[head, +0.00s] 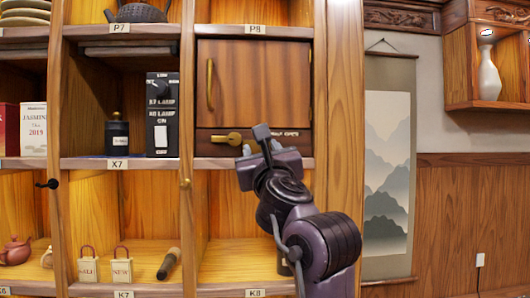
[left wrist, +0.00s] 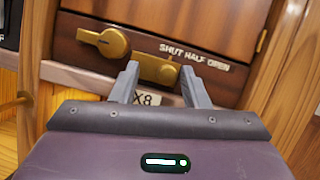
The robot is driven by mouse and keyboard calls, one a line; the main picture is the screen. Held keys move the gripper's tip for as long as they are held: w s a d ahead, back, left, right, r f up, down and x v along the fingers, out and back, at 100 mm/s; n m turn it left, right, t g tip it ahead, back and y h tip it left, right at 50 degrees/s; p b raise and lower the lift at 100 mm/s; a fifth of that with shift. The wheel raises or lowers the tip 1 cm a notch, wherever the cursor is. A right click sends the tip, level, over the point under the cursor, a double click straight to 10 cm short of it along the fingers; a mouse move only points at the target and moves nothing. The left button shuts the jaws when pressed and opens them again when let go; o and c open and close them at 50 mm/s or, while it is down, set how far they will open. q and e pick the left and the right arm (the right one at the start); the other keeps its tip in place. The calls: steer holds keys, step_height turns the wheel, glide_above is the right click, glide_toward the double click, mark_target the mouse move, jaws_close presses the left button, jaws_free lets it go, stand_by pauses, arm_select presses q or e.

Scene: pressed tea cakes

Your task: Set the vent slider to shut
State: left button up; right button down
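The vent slider is a brass piece (left wrist: 156,68) on a dark wooden strip (left wrist: 85,27) under a cabinet door, seen in the left wrist view. The words SHUT, HALF and OPEN run to the right above it. Its brass knob sits near the SHUT end; its exact setting is hard to read. My left gripper (left wrist: 159,70) is open, with one finger on either side of the slider; I cannot tell whether they touch it. In the head view my left gripper (head: 254,143) hides the slider and part of the lettering. My right gripper is not in view.
A brass turn knob (left wrist: 105,42) is just left of the slider; it also shows in the head view (head: 228,138). The wooden door (head: 255,83) above has a brass handle (head: 210,84). A black switch box (head: 162,115) stands left. The shelf bay (head: 225,225) below looks mostly empty.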

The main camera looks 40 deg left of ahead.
arm_select(q)
steer(key=shift+w+d, duration=0.1)
steer(key=b+v, duration=0.4)
steer(key=v, duration=0.4)
stand_by(0.4)
